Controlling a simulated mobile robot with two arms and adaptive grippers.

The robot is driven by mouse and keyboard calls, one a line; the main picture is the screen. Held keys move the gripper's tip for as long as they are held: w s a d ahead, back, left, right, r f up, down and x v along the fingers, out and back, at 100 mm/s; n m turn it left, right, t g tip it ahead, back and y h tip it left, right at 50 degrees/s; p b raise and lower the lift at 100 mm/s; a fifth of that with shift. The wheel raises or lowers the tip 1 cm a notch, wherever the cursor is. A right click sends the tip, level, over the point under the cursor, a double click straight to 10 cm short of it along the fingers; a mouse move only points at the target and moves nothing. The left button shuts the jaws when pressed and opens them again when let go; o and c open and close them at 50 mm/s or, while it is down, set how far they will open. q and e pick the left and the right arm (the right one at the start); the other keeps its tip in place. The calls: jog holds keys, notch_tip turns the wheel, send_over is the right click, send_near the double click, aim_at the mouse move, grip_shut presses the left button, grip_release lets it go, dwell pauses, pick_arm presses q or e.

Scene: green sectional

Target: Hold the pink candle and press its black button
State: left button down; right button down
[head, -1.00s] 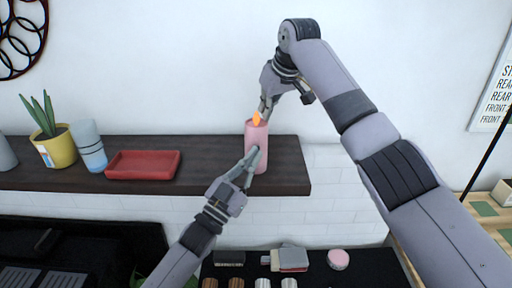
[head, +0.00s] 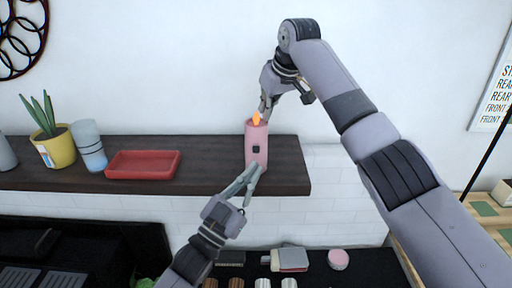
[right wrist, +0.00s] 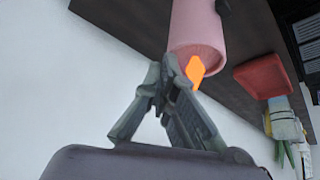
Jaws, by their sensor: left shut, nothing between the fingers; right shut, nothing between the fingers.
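The pink candle (head: 251,136) stands upright on the dark wooden shelf, with an orange flame (head: 257,118) at its top. Its black button (head: 256,149) shows on the front. My left gripper (head: 256,167) is shut and empty, with its fingertips just below the button at the candle's lower front; I cannot tell whether they touch it. My right gripper (head: 264,108) is shut and empty, behind the candle's top near the flame. In the right wrist view, its fingertips (right wrist: 170,65) appear close to the candle (right wrist: 196,32) and flame; contact is unclear.
The shelf (head: 215,160) also holds a red tray (head: 143,165), a blue-white cup (head: 89,145) and a potted plant (head: 55,148) to the left. The shelf's right end is bare. Below, a dark surface carries several small items, including a pink round item (head: 338,259).

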jog(key=shift+d+f, duration=0.1)
jog(key=shift+f, duration=0.25)
notch_tip(320, 180, up, 7)
jog(key=shift+w+r, duration=0.2)
dwell(0.7)
jog(key=shift+r, duration=0.1)
